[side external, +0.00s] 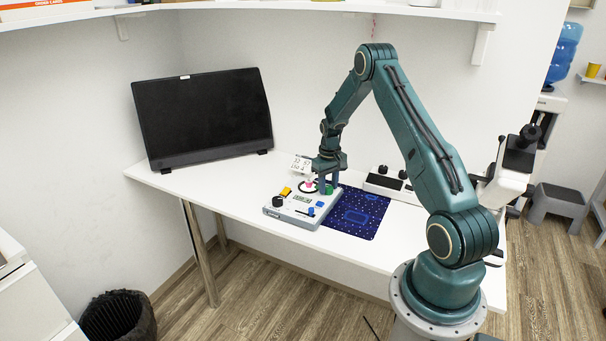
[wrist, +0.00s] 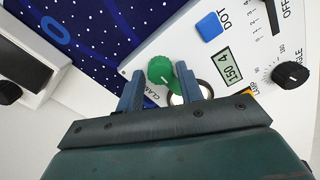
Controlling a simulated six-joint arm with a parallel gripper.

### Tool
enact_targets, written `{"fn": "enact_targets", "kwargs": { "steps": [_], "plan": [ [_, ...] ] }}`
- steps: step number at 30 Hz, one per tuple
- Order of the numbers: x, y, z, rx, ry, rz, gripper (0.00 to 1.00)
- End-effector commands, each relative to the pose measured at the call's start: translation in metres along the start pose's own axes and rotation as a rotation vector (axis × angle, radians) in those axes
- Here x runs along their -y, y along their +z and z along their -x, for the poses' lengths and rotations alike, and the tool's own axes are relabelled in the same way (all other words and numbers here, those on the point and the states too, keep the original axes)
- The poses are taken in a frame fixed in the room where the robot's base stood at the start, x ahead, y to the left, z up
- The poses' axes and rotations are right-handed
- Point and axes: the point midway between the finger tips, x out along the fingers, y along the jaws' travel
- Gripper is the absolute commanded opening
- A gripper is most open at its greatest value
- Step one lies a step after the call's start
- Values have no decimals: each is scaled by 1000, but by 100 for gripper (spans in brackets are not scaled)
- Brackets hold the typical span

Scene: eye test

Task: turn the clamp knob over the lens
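In the side view my gripper (side external: 329,183) reaches down at the instrument's back right. The round lens (wrist: 204,90) is beside the knob, partly hidden by the right finger. A green part of the clamp shows at its edge.
A dark blue patterned mat (side external: 358,212) lies to the right. A black monitor (side external: 203,115) stands behind. The table's left part is clear.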

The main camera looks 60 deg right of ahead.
Motion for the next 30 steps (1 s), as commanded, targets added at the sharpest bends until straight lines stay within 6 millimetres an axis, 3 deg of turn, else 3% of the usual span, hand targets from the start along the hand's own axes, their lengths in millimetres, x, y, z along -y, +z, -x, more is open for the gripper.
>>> {"fn": "enact_targets", "kwargs": {
  "steps": [14,20,30],
  "plan": [
    [1,1,10,3,-2,3,37],
    [1,1,33,2,-2,3,37],
    [0,0,90,-1,0,2,37]
  ]
}}
